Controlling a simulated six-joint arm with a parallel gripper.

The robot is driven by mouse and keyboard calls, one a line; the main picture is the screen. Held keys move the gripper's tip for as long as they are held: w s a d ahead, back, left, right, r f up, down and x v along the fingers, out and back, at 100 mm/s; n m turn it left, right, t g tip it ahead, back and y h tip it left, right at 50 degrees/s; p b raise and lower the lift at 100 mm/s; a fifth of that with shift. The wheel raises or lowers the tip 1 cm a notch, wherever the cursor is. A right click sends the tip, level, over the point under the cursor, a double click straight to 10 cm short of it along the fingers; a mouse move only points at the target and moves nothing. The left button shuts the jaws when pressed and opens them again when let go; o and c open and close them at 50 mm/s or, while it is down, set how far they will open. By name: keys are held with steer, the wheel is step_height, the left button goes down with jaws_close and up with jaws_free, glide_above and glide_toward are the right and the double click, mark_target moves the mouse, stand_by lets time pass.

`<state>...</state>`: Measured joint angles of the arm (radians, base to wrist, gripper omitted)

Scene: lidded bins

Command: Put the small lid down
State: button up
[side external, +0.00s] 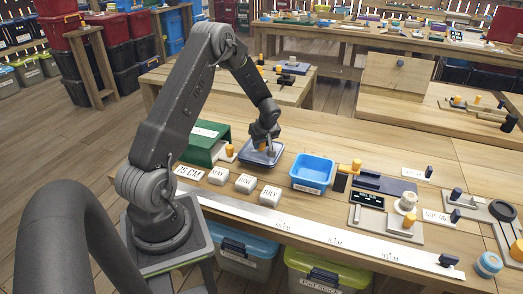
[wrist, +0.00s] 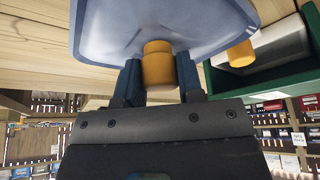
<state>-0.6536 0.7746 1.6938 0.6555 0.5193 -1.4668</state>
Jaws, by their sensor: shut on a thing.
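The small lid (side external: 259,158) is a shallow blue-grey piece with a raised rim, at the centre-left of the bench in the side view. It also fills the top of the wrist view (wrist: 110,30), with an orange knob (wrist: 158,66) at its middle. My gripper (side external: 266,143) is over the lid, and its two dark fingers are shut on the knob in the wrist view (wrist: 160,80). The lid is at or close to the bench top; I cannot tell whether it touches. An open bright-blue bin (side external: 312,173) stands to its right.
A green box (side external: 205,143) and a small orange-knobbed piece (side external: 229,151) are close on the left. White labelled blocks (side external: 245,183) and a long white ruler strip (side external: 300,230) lie in front. Some bare bench shows behind the lid.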

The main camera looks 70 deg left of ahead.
mark_target(261, 149)
steer(key=shift+f, duration=1.6)
steer(key=shift+f, duration=0.15)
steer(key=o, duration=0.9)
steer(key=shift+o, duration=0.2)
